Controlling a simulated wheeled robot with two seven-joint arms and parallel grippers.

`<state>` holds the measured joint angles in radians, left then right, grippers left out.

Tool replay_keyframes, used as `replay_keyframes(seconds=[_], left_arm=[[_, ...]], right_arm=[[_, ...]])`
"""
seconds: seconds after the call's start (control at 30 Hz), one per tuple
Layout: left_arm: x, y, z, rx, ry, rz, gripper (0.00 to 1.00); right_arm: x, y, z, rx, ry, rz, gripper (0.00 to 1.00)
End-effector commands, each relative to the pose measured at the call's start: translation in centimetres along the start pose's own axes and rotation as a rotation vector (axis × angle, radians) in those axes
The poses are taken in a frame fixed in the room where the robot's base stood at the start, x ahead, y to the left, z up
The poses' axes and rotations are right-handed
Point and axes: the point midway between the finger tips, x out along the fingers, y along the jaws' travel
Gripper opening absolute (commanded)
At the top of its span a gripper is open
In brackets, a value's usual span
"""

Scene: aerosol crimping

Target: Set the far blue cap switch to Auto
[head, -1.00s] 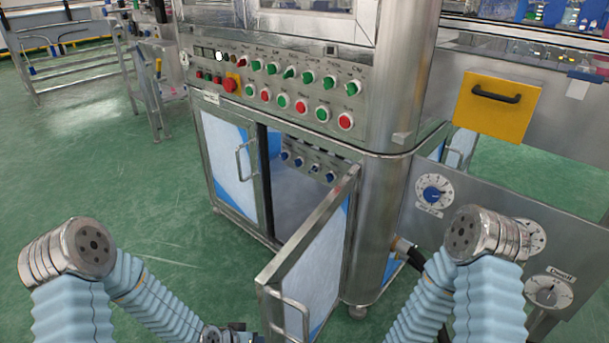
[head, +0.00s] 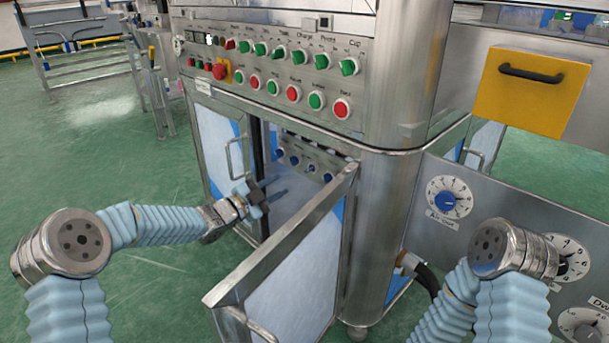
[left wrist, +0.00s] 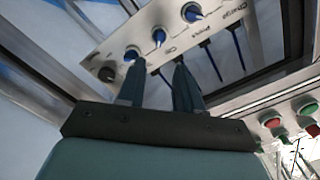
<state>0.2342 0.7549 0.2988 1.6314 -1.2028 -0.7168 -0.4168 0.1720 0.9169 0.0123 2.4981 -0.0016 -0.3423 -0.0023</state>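A row of blue cap switches (head: 312,168) is on a grey panel inside the open cabinet. The right-hand one (head: 328,176) is closest to the open door. In the left wrist view, several of these switches run diagonally, and a blue knob (left wrist: 131,54) near the label that seems to read Cap shows close to the left fingertip. Its setting is too small to read. My left gripper (head: 266,190) is at the cabinet opening, below the row. Its fingers (left wrist: 158,80) are apart and empty; contact with the knob cannot be told. My right gripper is out of view.
The open cabinet door (head: 290,265) sticks out to the right of my left gripper. The closed left door (head: 215,150) has a handle. A panel of green and red buttons (head: 293,94) is above. Dials (head: 447,203) and a yellow drawer (head: 530,85) are at right.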

Motion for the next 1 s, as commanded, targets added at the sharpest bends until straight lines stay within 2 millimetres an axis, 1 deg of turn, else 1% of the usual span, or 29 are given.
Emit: replay_keyframes(seconds=[0.03,0.2,0.3,0.4,0.5,0.6,0.87,0.97,1.0], left_arm=[[1.3,0.1,0.0,-0.001,0.002,0.001,0.35],[5.3,0.2,0.0,-0.003,0.001,0.001,0.35],[7.3,0.1,0.0,-0.004,0.000,0.000,0.35],[8.8,0.1,0.0,-0.004,-0.001,0.001,0.35],[9.8,0.1,0.0,-0.004,-0.001,0.001,0.35],[10.3,0.1,0.0,-0.005,-0.002,0.001,0.35],[10.4,0.1,0.1,-0.005,-0.003,0.001,0.35],[10.4,0.1,0.1,-0.005,-0.002,0.001,0.21],[10.4,0.1,0.1,-0.005,-0.002,0.001,0.15]], right_arm=[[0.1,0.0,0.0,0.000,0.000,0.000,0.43],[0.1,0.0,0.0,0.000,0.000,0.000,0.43],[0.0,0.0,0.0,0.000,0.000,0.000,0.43],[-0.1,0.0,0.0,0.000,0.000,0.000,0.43],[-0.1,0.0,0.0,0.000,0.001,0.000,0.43],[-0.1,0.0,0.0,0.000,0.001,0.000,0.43],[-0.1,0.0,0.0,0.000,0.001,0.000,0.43],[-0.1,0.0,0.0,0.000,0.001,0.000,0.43],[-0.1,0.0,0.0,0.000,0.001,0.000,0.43]])
